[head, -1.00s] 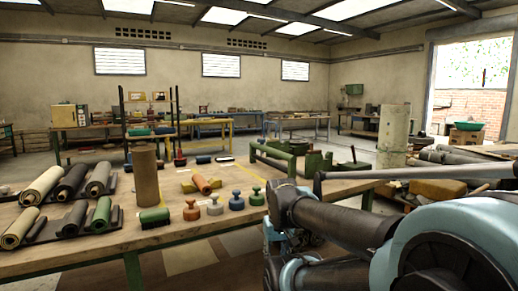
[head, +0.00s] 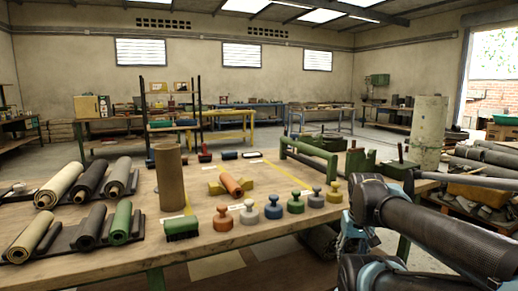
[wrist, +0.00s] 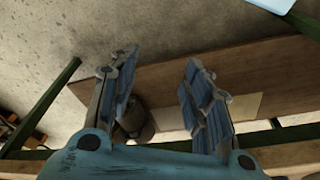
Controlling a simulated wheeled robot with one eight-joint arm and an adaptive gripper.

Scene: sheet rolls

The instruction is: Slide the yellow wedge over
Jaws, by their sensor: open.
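Two yellow wedge pieces lie on the workbench (head: 290,240) in the head view, the left yellow wedge (head: 215,188) and the right yellow wedge (head: 247,185). An orange roll (head: 231,185) lies between them and looks to touch both. My gripper (wrist: 160,82) shows in the wrist view with its two blue-grey fingers spread apart and nothing between them. It is not over the wedges. In the head view my arm comes in at the lower right, and its gripper end is not clearly visible.
A tall brown cylinder (head: 170,178) stands left of the wedges. A green-handled brush (head: 182,228) and a row of several knobbed stamps (head: 248,213) stand in front of them. Sheet rolls (head: 60,185) fill the left end. A green roller frame (head: 308,160) stands behind to the right.

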